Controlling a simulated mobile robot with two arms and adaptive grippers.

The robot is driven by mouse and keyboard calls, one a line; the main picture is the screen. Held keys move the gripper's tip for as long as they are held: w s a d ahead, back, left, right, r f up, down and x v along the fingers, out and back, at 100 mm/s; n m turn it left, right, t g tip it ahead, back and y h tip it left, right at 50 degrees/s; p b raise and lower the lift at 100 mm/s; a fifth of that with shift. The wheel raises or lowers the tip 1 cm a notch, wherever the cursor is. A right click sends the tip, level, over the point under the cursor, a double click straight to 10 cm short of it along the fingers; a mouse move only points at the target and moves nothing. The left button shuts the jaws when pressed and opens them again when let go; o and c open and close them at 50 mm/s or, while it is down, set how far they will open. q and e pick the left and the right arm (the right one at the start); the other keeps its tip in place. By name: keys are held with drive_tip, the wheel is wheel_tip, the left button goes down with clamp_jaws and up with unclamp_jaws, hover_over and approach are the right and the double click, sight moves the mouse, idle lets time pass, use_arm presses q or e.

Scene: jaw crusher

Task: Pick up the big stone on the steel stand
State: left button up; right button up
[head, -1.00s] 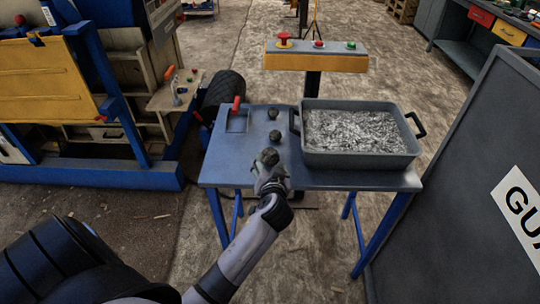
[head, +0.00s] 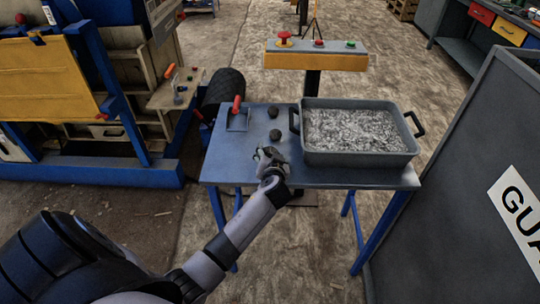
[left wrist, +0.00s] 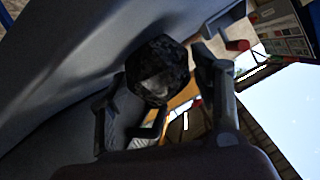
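The steel stand (head: 235,165) is a blue-grey table in the middle of the head view. Two dark stones lie on its top, the far stone (head: 273,112) and the middle stone (head: 275,135). My left gripper (head: 269,156) is low at the stand's front edge and largely hides the nearest, big stone in the head view. In the left wrist view, the big dark stone (left wrist: 158,70) is between the fingers of my left gripper (left wrist: 165,75), close to both. The fingers stand apart around it; a firm grip does not show. My right gripper is not in view.
A grey tray (head: 360,160) of light gravel takes up the stand's right side. A red-handled lever (head: 236,106) is at its back left. A button console (head: 315,60) stands behind. A dark guard panel (head: 460,190) is at right, a machine at left.

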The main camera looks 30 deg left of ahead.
use_arm(q)
drive_tip(key=c, duration=1.1)
drive_tip(key=shift+r, duration=0.15)
